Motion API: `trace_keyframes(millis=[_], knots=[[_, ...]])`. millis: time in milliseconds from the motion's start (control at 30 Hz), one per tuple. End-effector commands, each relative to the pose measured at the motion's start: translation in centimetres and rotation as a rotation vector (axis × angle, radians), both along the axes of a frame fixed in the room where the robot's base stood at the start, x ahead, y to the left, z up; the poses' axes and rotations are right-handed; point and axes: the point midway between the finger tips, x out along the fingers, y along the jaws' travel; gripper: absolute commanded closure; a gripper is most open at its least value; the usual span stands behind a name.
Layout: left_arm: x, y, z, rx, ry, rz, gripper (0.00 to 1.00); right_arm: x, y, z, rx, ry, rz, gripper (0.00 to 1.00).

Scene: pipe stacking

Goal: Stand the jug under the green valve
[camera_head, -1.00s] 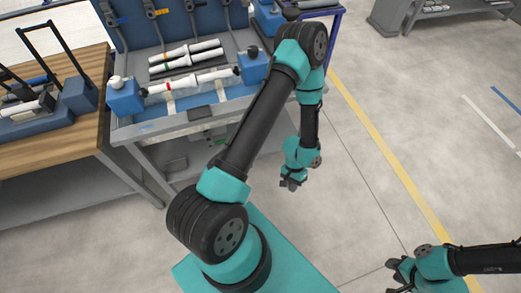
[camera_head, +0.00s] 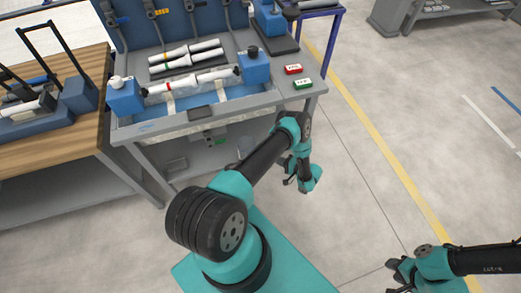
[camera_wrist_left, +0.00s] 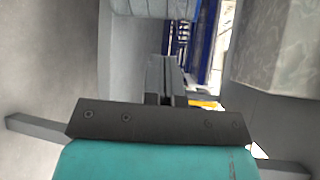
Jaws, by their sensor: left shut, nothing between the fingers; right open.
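I cannot make out a jug or a green valve in either view. In the head view, my left gripper (camera_head: 290,180) hangs in front of the bench's right side, below its top, partly hidden by my own wrist. In the left wrist view, the left gripper's fingers (camera_wrist_left: 166,97) are closed together with nothing between them. My right gripper (camera_head: 397,272) is open and empty at the lower right, over bare floor, well away from the bench.
Coloured-handled fittings hang on the blue back panel (camera_head: 172,32). A wooden table (camera_head: 60,140) stands left.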

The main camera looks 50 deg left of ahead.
Motion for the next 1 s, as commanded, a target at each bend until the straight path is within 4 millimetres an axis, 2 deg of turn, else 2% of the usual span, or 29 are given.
trace_keyframes(millis=[100, 200, 667, 867, 1000], knots=[[1.2, -0.1, 0.0, 0.135, -0.097, -0.075, 1.00, 0.0, 0.0, 0.0, 0.000, 0.000, 0.000, 0.59], [1.8, -0.3, 0.2, 0.196, -0.146, -0.111, 1.00, 0.0, 0.0, 0.0, 0.000, 0.000, 0.000, 0.59], [1.9, -0.1, 0.3, 0.213, -0.160, -0.121, 1.00, 0.0, 0.0, 0.0, 0.000, 0.000, 0.000, 0.59], [1.7, 1.6, 0.3, 0.212, -0.160, -0.119, 1.00, 0.0, 0.0, 0.0, 0.000, 0.000, 0.000, 0.59], [1.3, 3.7, 0.3, 0.212, -0.158, -0.117, 1.00, 0.0, 0.0, 0.0, 0.000, 0.000, 0.000, 0.59]])
